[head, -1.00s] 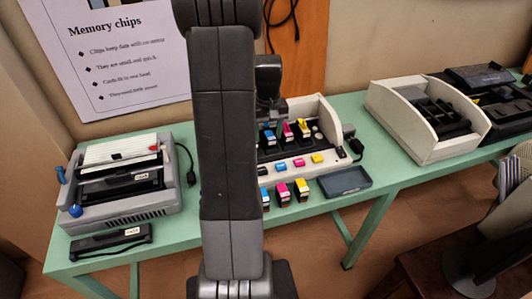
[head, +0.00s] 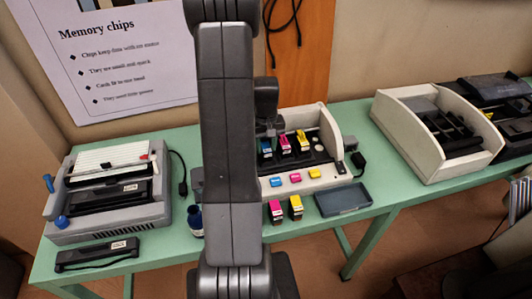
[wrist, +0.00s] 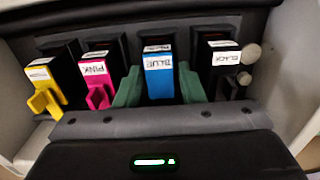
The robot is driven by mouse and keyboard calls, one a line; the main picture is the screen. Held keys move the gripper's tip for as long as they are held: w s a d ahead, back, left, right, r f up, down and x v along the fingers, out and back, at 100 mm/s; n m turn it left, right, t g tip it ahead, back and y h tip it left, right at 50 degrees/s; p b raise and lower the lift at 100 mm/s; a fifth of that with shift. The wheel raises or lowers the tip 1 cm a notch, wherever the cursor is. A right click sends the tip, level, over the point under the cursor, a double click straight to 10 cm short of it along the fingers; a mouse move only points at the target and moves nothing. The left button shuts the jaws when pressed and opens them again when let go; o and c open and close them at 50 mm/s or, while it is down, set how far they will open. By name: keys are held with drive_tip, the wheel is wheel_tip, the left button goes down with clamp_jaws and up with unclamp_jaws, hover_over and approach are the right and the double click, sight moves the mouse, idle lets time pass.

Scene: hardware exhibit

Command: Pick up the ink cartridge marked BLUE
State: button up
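The blue ink cartridge (wrist: 159,76), labelled BLUE, stands in its slot in the printer's open carriage in the wrist view. My gripper (wrist: 160,92) has its two green fingers either side of it; narrow gaps seem to show, and I cannot tell whether either finger touches. In the head view the blue cartridge (head: 265,147) is leftmost of the visible ones in the white-sided printer (head: 330,125), partly behind my arm. The gripper's dark body (head: 267,105) is just above it; its fingers are not clear there.
Pink (wrist: 96,80) and yellow (wrist: 44,92) cartridges stand left of the blue in the wrist view, the black one (wrist: 224,58) right. Loose pink (head: 276,211) and yellow (head: 296,208) cartridges stand before the printer, beside a blue-grey tray (head: 343,200). A dark bottle (head: 196,221) stands left of my arm.

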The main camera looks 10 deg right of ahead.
drive_tip(key=c, duration=0.6)
